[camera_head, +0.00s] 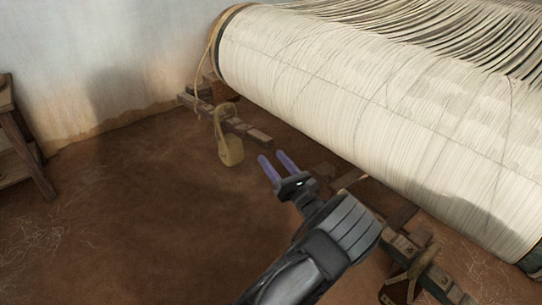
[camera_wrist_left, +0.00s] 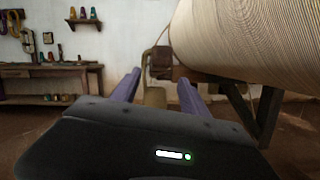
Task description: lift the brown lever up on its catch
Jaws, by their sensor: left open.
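A brown wooden bar (camera_head: 248,131), which looks like the lever, sticks out low beside the end of the big warp roll. In the left wrist view the bar's blocky end (camera_wrist_left: 161,62) is ahead, just above and between my fingertips (camera_wrist_left: 162,80). The weight (camera_wrist_left: 155,97) shows between the fingers. I cannot make out the catch. My right gripper is not in view.
The cream warp roll (camera_head: 360,95) fills the upper right. A second wooden bar with a hanging weight (camera_head: 396,287) is at the lower right. A wooden bench (camera_wrist_left: 50,72) stands by the far wall. The earth floor (camera_head: 130,200) on the left is clear.

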